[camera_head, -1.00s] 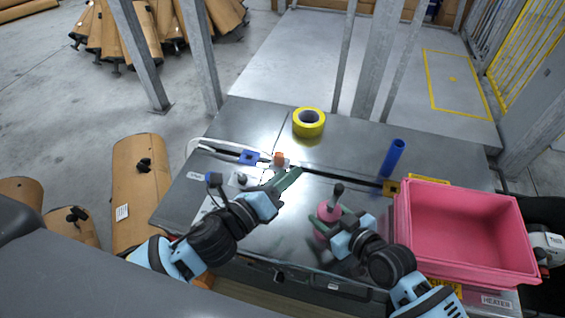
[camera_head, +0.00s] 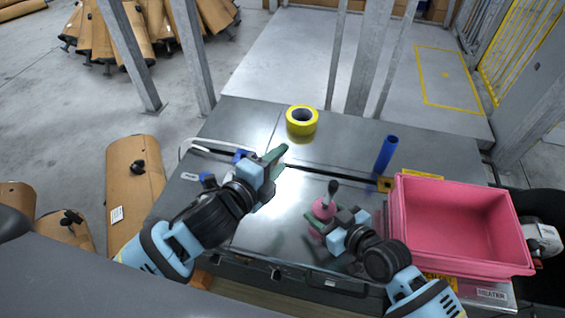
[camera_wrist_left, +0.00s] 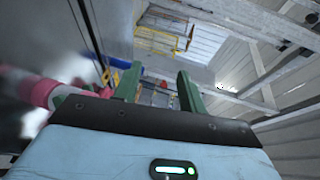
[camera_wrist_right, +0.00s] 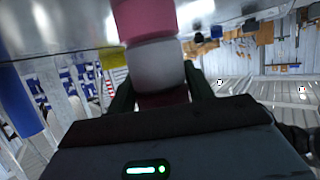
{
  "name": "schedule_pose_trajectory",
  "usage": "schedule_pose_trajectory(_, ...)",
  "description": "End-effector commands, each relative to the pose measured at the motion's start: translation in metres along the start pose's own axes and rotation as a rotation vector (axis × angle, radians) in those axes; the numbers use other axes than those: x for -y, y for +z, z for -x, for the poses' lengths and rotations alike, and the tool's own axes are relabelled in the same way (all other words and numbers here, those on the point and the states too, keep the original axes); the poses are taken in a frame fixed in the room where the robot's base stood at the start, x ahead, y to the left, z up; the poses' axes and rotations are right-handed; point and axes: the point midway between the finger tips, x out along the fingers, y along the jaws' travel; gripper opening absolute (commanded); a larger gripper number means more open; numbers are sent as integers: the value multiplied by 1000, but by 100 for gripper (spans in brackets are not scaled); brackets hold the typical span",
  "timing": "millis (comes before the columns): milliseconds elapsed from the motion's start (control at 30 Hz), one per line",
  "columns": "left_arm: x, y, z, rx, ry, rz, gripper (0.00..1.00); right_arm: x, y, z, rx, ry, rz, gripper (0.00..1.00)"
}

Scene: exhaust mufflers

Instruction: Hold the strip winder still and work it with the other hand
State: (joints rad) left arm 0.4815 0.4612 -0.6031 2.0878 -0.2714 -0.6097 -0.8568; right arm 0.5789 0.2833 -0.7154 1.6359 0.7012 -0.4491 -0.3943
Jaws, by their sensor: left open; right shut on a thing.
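A pink, round-bodied piece (camera_head: 322,207) with a dark upright stem stands at the front middle of the table; I take it for the strip winder. My right gripper (camera_head: 328,218) is shut on it. In the right wrist view its pink and grey body (camera_wrist_right: 157,65) sits between the fingers. My left gripper (camera_head: 279,160) is open and empty above the left middle of the table, apart from the pink piece. In the left wrist view a blurred pink shape (camera_wrist_left: 40,92) lies left of the open fingers.
A yellow tape roll (camera_head: 301,121) lies near the back edge. A blue tube (camera_head: 386,155) stands right of centre. A large pink bin (camera_head: 465,220) fills the right end. A blue part (camera_head: 242,155) is partly hidden by my left arm. The table (camera_head: 345,150) is bare around its back middle.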

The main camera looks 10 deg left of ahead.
Motion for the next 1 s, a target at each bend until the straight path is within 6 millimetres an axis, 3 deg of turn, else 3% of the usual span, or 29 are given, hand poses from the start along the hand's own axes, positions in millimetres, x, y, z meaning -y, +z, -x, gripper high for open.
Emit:
schedule_pose_trajectory(233, 4, 3, -3, -22, -57, 119, 41, 0, 0, 0, 1, -1, 0, 26)
schedule_pose_trajectory(600, 10, 0, -8, -191, -172, 500, 41, 0, 0, 0, 1, -1, 0, 26)
schedule_pose_trajectory(1000, -4, -13, -3, -454, -94, 891, 41, 0, 0, 0, 1, -1, 0, 26)
